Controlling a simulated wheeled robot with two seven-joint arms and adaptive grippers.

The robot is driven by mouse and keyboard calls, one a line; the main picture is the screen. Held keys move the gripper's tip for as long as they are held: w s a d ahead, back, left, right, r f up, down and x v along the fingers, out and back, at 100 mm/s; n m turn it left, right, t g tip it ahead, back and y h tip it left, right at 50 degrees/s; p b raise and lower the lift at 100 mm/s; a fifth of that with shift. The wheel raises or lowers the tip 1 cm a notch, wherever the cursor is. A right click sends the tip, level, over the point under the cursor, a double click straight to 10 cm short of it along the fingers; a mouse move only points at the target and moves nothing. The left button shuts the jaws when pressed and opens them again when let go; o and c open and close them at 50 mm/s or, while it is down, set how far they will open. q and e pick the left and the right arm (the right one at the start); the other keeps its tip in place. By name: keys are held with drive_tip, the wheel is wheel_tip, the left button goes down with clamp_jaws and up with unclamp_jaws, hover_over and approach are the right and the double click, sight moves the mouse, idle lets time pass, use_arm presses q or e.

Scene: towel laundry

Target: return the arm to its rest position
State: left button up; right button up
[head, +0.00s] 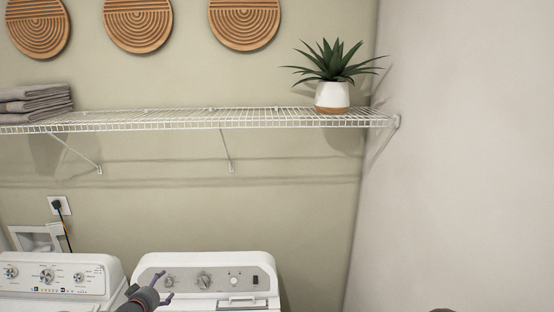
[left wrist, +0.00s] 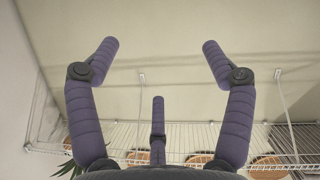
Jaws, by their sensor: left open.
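My left gripper (head: 163,287) is low in the head view, in front of the right-hand white machine (head: 262,271). Its purple fingers are spread apart. In the left wrist view the gripper (left wrist: 160,48) also shows open, with nothing between its fingers. My right gripper does not show; only a small dark shape is at the bottom edge of the head view, too little to identify.
A white wire shelf (head: 200,121) spans the wall above, with folded grey towels (head: 36,100) at left and a potted plant (head: 332,96) at right. Another white machine (head: 92,268) stands at lower left. A plain wall (head: 460,160) is on the right.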

use_arm(q)
drive_tip(key=s+d+f+g+h, duration=0.1)
drive_tip(key=s+d+f+g, duration=0.2)
drive_tip(key=s+d+f, duration=0.7)
drive_tip(key=s+d+f+g+h, duration=0.1)
drive_tip(key=s+d+f+g, duration=0.2)
drive_tip(key=s+d+f, duration=0.65)
drive_tip(key=s+d+f+g, duration=0.3)
drive_tip(key=s, duration=0.5)
drive_tip(key=s+d+f+g+h, duration=0.1)
drive_tip(key=s+d+f+g, duration=0.2)
drive_tip(key=s, duration=0.6)
drive_tip(key=s+d+f+g, duration=0.2)
drive_tip(key=s+d+f, duration=0.2)
drive_tip(key=s, duration=0.4)
wheel_tip(320, 180, down, 24)
drive_tip(key=w+d+m+b, duration=0.1)
drive_tip(key=w+b, duration=0.1)
drive_tip(key=b, duration=2.4)
drive_tip(key=shift+w+d+r+t+b, duration=0.2)
drive_tip(key=shift+t+b, duration=0.1)
drive_tip(key=shift+t, duration=0.1)
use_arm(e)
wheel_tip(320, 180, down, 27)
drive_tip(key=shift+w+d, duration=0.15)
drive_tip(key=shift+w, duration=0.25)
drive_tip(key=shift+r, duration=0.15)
